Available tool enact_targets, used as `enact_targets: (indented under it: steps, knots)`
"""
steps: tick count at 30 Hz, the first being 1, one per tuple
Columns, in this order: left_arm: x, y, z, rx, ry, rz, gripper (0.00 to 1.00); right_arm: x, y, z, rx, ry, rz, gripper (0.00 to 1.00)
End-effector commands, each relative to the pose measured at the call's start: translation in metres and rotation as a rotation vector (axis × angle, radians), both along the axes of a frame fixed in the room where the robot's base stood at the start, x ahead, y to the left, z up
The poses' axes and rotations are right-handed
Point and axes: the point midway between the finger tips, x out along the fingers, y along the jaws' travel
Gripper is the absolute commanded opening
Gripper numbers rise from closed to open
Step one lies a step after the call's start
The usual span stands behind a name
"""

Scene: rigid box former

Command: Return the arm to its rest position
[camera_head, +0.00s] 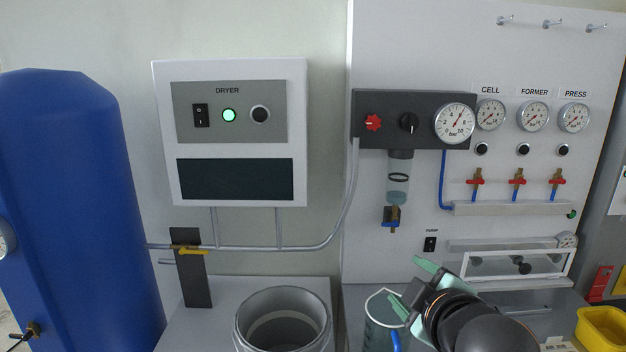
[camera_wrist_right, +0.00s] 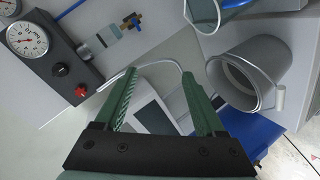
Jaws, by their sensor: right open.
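My right gripper (camera_head: 412,284) is at the lower right of the head view, in front of the wall board and over the bench. Its green fingers are spread apart with nothing between them. In the right wrist view the two fingers of the gripper (camera_wrist_right: 160,76) are also apart and empty. The white dryer box (camera_wrist_right: 154,82) shows behind the gap between them, not touched. My left gripper is not in view.
A grey bucket (camera_head: 283,300) stands on the bench left of a clear container (camera_head: 375,318), which the right gripper partly hides. The wall board holds a regulator (camera_head: 385,108), gauges and red-handled valves. A blue tank (camera_head: 75,190) stands left; a yellow bin (camera_head: 603,322) sits right.

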Motion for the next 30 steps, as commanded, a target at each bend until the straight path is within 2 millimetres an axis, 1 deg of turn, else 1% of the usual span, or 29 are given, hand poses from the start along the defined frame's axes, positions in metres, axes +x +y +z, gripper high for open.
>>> enact_targets:
  steps: [1, 2, 3, 5, 6, 8, 9, 11, 12, 14, 15, 17, 18, 20, 21, 23, 24, 27, 28, 30]
  knots:
    - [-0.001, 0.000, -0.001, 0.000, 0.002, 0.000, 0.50, -0.007, -0.003, -0.031, 0.051, 0.070, -0.018, 0.72]
    - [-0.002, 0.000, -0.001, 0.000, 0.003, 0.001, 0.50, -0.012, -0.005, -0.046, 0.081, 0.103, -0.031, 0.72]
    - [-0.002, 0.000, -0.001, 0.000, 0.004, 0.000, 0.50, -0.019, -0.008, -0.066, 0.119, 0.148, -0.050, 0.72]
    - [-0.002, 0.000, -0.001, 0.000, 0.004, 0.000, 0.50, -0.031, -0.012, -0.096, 0.175, 0.218, -0.082, 0.72]
    - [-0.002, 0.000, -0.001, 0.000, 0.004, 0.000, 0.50, -0.040, -0.015, -0.115, 0.210, 0.262, -0.105, 0.72]
    - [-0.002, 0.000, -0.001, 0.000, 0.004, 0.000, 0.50, -0.055, -0.019, -0.142, 0.260, 0.327, -0.144, 0.72]
    - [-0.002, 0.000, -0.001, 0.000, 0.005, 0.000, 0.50, -0.066, -0.023, -0.160, 0.293, 0.371, -0.173, 0.72]
    - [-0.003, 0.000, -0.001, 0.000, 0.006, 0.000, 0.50, -0.085, -0.027, -0.186, 0.339, 0.438, -0.219, 0.72]
    - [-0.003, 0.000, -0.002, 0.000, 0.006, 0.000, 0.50, -0.099, -0.031, -0.202, 0.368, 0.480, -0.253, 0.72]
    - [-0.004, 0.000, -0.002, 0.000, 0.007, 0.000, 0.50, -0.120, -0.036, -0.225, 0.408, 0.541, -0.305, 0.72]
    - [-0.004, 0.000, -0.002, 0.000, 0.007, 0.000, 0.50, -0.134, -0.040, -0.239, 0.431, 0.581, -0.341, 0.72]
    - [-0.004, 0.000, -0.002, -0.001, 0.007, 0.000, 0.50, -0.156, -0.045, -0.257, 0.462, 0.635, -0.393, 0.72]
    - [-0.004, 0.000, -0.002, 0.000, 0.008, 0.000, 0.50, -0.170, -0.048, -0.267, 0.480, 0.667, -0.427, 0.72]
    - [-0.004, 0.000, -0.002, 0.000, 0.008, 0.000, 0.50, -0.190, -0.053, -0.281, 0.503, 0.713, -0.476, 0.72]
    - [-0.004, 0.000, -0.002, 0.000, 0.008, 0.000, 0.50, -0.203, -0.055, -0.289, 0.516, 0.740, -0.508, 0.72]
    - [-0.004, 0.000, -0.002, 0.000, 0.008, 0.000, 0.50, -0.222, -0.060, -0.300, 0.533, 0.778, -0.555, 0.72]
    - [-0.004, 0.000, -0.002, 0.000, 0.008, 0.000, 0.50, -0.234, -0.062, -0.306, 0.542, 0.803, -0.585, 0.72]
    - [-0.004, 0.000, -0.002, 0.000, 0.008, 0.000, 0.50, -0.262, -0.068, -0.321, 0.563, 0.852, -0.653, 0.72]
    - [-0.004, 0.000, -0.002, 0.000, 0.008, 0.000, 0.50, -0.252, -0.065, -0.326, 0.574, 0.827, -0.633, 0.72]
    - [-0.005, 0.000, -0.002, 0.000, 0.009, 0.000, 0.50, -0.241, -0.060, -0.338, 0.596, 0.788, -0.604, 0.72]
